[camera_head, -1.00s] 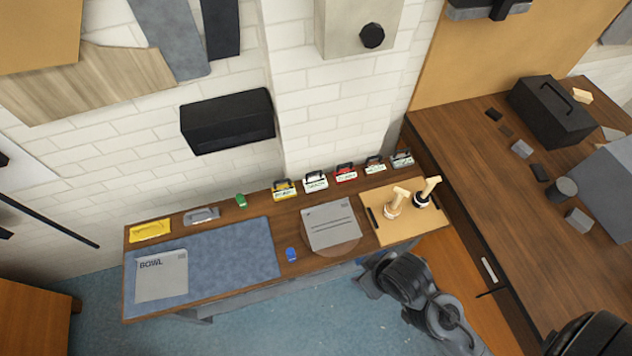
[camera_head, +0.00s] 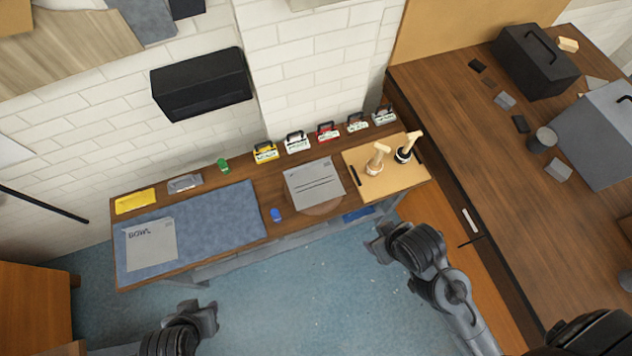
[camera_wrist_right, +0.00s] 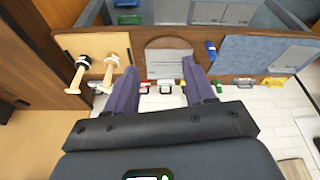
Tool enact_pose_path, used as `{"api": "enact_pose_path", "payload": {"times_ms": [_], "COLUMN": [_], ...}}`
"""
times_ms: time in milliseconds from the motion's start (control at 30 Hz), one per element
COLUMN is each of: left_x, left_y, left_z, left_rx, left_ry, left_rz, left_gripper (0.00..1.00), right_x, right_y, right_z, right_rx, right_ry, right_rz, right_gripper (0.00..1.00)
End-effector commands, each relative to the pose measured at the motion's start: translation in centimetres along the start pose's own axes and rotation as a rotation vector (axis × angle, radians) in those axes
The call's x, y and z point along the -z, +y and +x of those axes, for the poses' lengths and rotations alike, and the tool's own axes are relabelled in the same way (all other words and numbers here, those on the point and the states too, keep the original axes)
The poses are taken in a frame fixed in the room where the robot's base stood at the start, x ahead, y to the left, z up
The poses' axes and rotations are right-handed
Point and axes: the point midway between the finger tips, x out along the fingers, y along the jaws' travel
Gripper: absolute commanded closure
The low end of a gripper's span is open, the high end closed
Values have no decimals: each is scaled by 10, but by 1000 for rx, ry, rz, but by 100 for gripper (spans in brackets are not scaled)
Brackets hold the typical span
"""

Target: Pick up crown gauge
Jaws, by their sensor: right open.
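I cannot tell by looks which piece is the crown gauge. Small handled pieces with labels stand along the back of the wooden bench: a yellow one (camera_head: 265,153), a white one (camera_head: 297,143), a red one (camera_head: 327,132) and others. A flat yellow piece (camera_head: 135,201) and a grey piece (camera_head: 184,183) lie at the back left. My right gripper (camera_head: 376,243) is in front of the bench, apart from everything on it. In the right wrist view its fingers (camera_wrist_right: 160,78) are open and empty, with the bench beyond. My left gripper (camera_head: 212,318) is low over the floor, its jaws unclear.
The bench holds a blue mat (camera_head: 222,217) with a grey card (camera_head: 151,243), another grey card (camera_head: 313,184), a blue piece (camera_head: 277,215), a green piece (camera_head: 223,165) and a tan board (camera_head: 350,159) with two stamp-like tools. A second table (camera_head: 470,140) bounds the right.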

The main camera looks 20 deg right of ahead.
Motion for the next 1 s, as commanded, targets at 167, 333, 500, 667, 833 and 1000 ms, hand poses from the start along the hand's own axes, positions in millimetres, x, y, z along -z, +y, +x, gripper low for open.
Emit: {"api": "enact_pose_path", "payload": {"times_ms": [167,333,500,667,833,1000], "left_x": [0,0,0,0,0,-2], "left_y": [1,3,3,2,2,0], "left_z": [0,0,0,0,0,5], "left_rx": [-4,-9,-9,-9,-5,-1], "left_ry": [0,0,0,0,-1,-2], "left_rz": [-5,-11,-12,-11,-7,-2], "left_gripper": [67,67,67,67,67,67], "right_x": [0,0,0,-1,-1,0], "right_y": [0,0,0,-1,-1,1], "right_z": [0,0,0,0,0,9], "right_rx": [0,1,1,2,2,-3], "right_ry": [0,0,-1,-2,-2,-4], "right_rz": [0,1,1,2,2,14], "right_gripper": [46,46,30,6,6,6]}}
